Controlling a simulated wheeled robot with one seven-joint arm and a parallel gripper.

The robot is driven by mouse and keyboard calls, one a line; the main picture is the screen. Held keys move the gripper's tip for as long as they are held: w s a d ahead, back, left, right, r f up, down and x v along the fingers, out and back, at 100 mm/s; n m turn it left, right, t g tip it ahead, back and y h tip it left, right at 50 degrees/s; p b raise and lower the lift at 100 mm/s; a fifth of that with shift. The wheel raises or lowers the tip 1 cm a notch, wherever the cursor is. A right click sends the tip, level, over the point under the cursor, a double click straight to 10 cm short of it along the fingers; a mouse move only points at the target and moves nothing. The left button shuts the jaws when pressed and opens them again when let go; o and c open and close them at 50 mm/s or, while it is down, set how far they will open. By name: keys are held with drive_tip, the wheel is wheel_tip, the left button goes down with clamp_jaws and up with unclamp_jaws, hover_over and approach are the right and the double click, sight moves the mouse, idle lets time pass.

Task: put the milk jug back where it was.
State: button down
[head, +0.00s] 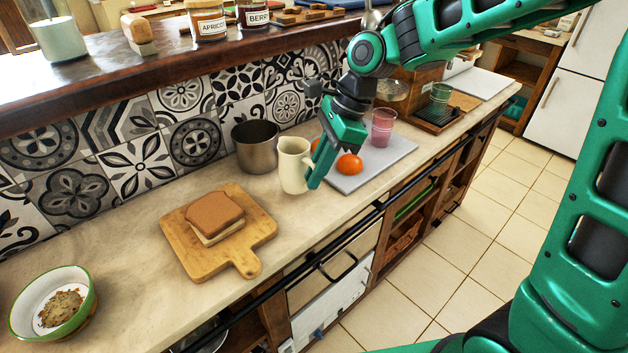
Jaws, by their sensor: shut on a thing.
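The milk jug (293,166) is a cream-coloured upright jug at the middle of the counter. It stands at or just above the counter top; I cannot tell whether it touches. My gripper (316,176) reaches down from the upper right and is shut on the jug at its right side, where the handle would be. The fingers hide that side of the jug. A dark metal pot (255,147) stands just behind and left of the jug.
A grey board (392,158) with tomatoes (349,164) and a pink cup (383,125) lies right of the jug. A wooden board (178,240) with a sandwich (214,215) lies front left. A green-rimmed bowl (92,306) is far left. Bare counter (120,245) lies between.

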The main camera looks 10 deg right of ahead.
drive_tip(key=shift+f, duration=1.3)
drive_tip(key=c, duration=1.8)
unclamp_jaws()
drive_tip(key=shift+s+f, duration=0.1)
drive_tip(key=v, duration=1.2)
